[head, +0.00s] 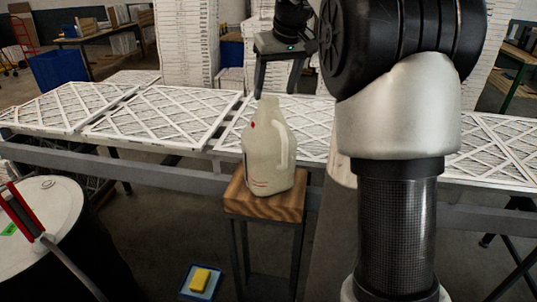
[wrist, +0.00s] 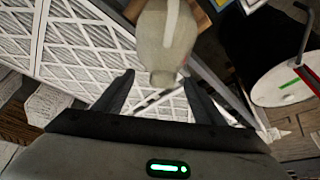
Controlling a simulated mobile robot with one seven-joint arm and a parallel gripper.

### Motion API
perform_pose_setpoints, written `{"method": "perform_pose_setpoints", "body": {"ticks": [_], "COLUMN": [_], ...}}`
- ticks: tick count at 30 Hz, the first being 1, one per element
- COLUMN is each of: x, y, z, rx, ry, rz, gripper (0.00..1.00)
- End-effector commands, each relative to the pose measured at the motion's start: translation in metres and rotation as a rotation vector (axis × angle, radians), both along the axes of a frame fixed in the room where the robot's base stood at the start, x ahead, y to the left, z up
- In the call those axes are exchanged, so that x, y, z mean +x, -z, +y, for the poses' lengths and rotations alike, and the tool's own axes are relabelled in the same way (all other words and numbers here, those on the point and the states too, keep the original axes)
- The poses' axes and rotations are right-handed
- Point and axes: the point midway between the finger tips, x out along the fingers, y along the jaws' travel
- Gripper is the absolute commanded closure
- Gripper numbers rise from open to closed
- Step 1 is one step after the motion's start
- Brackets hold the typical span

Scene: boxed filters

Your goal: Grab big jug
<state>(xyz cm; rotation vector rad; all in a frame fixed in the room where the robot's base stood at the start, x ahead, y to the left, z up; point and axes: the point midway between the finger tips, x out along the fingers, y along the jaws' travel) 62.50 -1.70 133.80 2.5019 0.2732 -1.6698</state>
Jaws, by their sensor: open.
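The big jug (head: 268,155) is pale and translucent, with a handle on its right side and small red marks. It stands upright on a small wooden-topped stool (head: 262,207). My gripper (head: 275,92) is open, fingers pointing down, just above the jug's neck in the head view. In the wrist view the jug (wrist: 165,35) shows at the top, its neck end pointing toward the gap between my open fingers (wrist: 158,77). Nothing is held. I cannot tell whether a finger touches the jug's mouth.
Large white pleated filters (head: 165,115) lie on a long rack behind the stool. Tall stacks of white filters (head: 187,45) stand behind that. A drum with a white lid (head: 40,210) is at the left. A blue tray (head: 190,291) with a yellow sponge (head: 200,279) is low in front.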

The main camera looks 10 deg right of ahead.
Motion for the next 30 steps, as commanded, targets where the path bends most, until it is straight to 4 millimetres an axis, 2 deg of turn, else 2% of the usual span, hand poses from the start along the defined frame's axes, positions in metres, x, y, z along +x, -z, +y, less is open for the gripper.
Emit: {"method": "perform_pose_setpoints", "body": {"ticks": [9,19,30], "x": [0.017,0.020,0.020], "y": [0.039,0.045,0.045], "z": [0.010,0.011,0.011], "rx": [0.000,0.001,0.001], "ry": [0.000,0.000,0.000], "rz": [0.004,0.000,0.001], "gripper": [0.36,0.38,1.00]}}
